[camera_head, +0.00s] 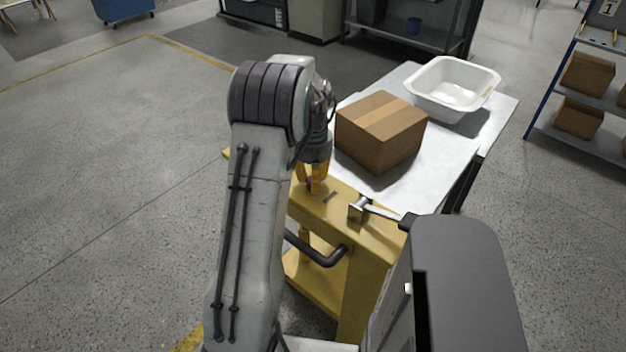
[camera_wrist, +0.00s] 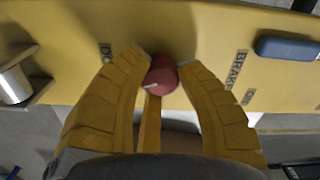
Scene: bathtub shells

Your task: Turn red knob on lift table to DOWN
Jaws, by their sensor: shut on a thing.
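The red knob (camera_wrist: 161,76) stands on the yellow panel of the lift table (camera_head: 360,222). In the wrist view my gripper (camera_wrist: 163,72) has its yellow fingers closed around the knob, touching it from both sides. A pale mark shows on the knob's lower left side. Dark lettering lies on the panel to either side of the knob; part of it is hidden by the fingers. In the head view my gripper (camera_head: 312,180) points down at the panel's left part, and the knob there is mostly hidden by the fingers.
A cardboard box (camera_head: 381,131) and a white tub (camera_head: 453,88) stand on the white tabletop. A metal lever (camera_head: 362,207) sits on the panel right of my gripper. A black handle (camera_head: 318,250) juts out below. A blue-grey block (camera_wrist: 287,47) is on the panel.

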